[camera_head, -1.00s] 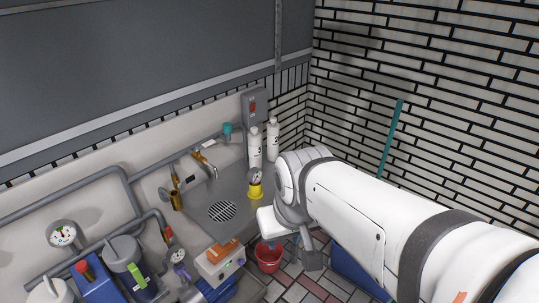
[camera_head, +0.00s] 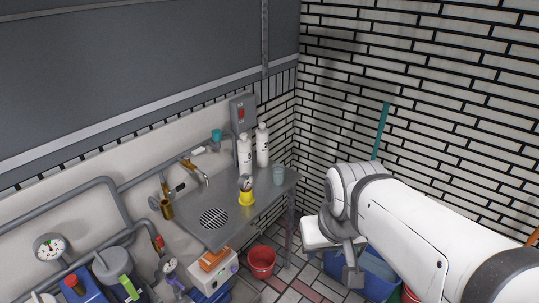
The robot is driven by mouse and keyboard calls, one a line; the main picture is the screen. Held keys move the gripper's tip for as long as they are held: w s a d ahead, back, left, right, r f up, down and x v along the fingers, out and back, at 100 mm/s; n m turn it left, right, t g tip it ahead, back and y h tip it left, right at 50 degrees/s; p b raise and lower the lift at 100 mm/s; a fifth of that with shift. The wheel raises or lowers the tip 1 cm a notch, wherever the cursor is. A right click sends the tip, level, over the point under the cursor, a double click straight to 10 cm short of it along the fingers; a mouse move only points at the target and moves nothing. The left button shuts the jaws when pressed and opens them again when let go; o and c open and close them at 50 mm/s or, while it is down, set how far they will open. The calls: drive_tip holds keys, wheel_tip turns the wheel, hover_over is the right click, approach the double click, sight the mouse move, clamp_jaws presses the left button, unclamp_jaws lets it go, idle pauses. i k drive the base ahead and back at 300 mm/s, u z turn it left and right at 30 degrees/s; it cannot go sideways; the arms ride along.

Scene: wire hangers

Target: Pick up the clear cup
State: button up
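My gripper (camera_head: 351,272) hangs at the end of my white arm, to the right of the counter and in front of the cup. It is apart from the cup, over the floor and a blue bin. Its fingers are too small and too turned away to show whether it is open or shut.
Two white bottles (camera_head: 245,155) (camera_head: 262,146) and a yellow-based gauge (camera_head: 246,192) stand near the cup. A red bucket (camera_head: 262,261) is on the floor below. The blue bin (camera_head: 374,271) lies behind my gripper. A teal pole (camera_head: 381,131) leans on the brick wall.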

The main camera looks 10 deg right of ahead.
sight(278, 175)
drive_tip(key=i, duration=1)
drive_tip(key=z, duration=0.9)
drive_tip(key=k, duration=1.25)
drive_tip(key=u, duration=0.45)
drive_tip(key=i, duration=0.95)
drive_tip(key=u, duration=0.1)
